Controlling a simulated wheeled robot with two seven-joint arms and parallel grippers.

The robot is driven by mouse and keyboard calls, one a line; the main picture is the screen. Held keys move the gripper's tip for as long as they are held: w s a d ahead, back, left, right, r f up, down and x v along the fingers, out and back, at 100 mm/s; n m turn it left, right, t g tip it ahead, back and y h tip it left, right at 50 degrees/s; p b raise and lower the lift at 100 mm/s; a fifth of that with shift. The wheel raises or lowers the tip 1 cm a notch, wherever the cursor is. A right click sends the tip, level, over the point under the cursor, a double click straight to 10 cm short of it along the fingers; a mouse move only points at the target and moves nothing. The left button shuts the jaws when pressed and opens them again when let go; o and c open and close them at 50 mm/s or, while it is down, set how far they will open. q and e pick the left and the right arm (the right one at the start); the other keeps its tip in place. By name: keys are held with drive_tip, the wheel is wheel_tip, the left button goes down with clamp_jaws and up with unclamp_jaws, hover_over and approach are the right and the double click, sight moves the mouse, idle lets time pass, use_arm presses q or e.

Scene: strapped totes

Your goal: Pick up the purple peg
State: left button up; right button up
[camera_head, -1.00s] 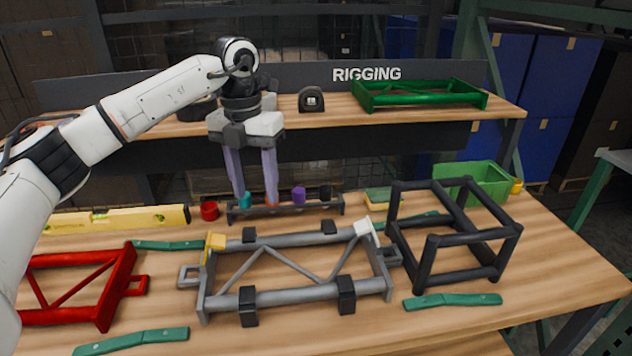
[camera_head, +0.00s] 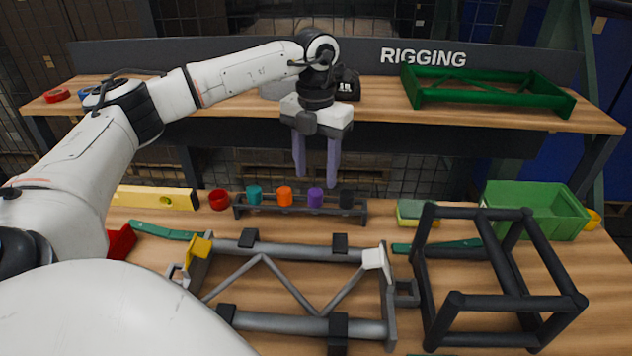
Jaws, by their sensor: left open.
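The purple peg (camera_head: 315,197) stands in a dark rack (camera_head: 299,211) behind the grey frame. In the same rack are a teal peg (camera_head: 254,195) and an orange peg (camera_head: 285,196) to its left, and a black peg (camera_head: 347,198) to its right. My left gripper (camera_head: 316,180) points down with its two purple-grey fingers apart and nothing between them. Its fingertips show just above the rack, over the gap near the orange and purple pegs. They look clear of the pegs. My right gripper is not in view.
A grey frame (camera_head: 284,325) with black clamps lies in front of the rack. A black cube frame (camera_head: 500,340) and a green bin (camera_head: 536,208) stand at right. A shelf (camera_head: 395,112) is behind.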

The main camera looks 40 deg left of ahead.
use_arm(q)
drive_tip(key=f, duration=0.3)
drive_tip(key=shift+s+f, duration=0.2)
drive_tip(key=shift+f, duration=0.4)
drive_tip(key=c, duration=1.2)
drive_tip(key=shift+o, duration=0.2)
drive_tip(key=shift+w+r, duration=0.1)
drive_tip(key=shift+r, duration=0.5)
wheel_tip(320, 180, up, 10)
wheel_tip(320, 180, up, 4)
drive_tip(key=p, duration=0.5)
hover_over(315, 191)
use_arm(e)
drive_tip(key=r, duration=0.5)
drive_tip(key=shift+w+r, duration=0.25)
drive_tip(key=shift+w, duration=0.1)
